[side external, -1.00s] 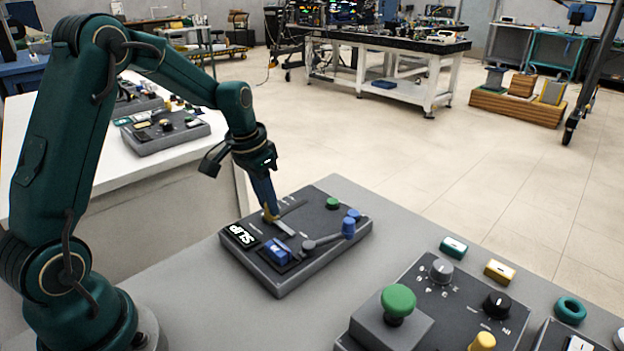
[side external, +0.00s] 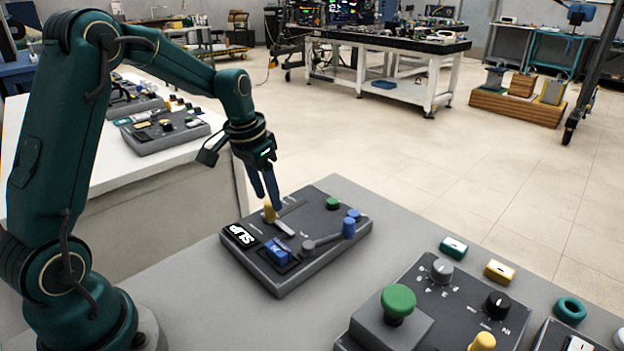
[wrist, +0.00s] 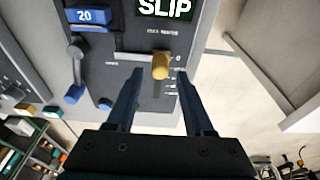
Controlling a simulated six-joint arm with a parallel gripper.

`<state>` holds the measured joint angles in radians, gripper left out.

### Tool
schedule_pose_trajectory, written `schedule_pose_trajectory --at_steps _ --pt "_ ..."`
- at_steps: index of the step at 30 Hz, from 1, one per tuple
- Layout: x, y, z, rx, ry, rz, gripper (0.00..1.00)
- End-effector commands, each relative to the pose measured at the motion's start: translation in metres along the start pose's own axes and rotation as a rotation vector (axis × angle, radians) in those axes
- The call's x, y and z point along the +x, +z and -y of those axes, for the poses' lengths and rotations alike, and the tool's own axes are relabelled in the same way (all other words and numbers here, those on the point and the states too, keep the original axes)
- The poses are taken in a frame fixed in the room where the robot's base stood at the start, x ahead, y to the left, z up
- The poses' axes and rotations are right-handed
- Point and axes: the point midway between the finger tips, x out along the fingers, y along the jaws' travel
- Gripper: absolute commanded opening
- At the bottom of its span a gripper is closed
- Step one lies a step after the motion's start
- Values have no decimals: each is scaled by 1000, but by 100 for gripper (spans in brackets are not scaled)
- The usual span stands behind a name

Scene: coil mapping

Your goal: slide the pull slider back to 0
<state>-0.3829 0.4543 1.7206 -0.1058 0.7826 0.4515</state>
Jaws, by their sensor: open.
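The same panel holds a SLIP display (side external: 241,235), a blue block marked 20 (wrist: 87,16), a blue-tipped lever (side external: 348,228) and a green button (side external: 333,203). Another panel with a large green knob (side external: 398,301) stands at front right. Grey table surface lies between them.

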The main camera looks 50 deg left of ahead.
Motion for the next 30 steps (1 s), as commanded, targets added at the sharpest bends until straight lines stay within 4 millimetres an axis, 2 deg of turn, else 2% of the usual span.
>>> schedule_pose_trajectory --at_steps 18,30 --pt "-46 -10 0 0 -1 -1 52" --pt "-51 -10 0 0 0 1 52"
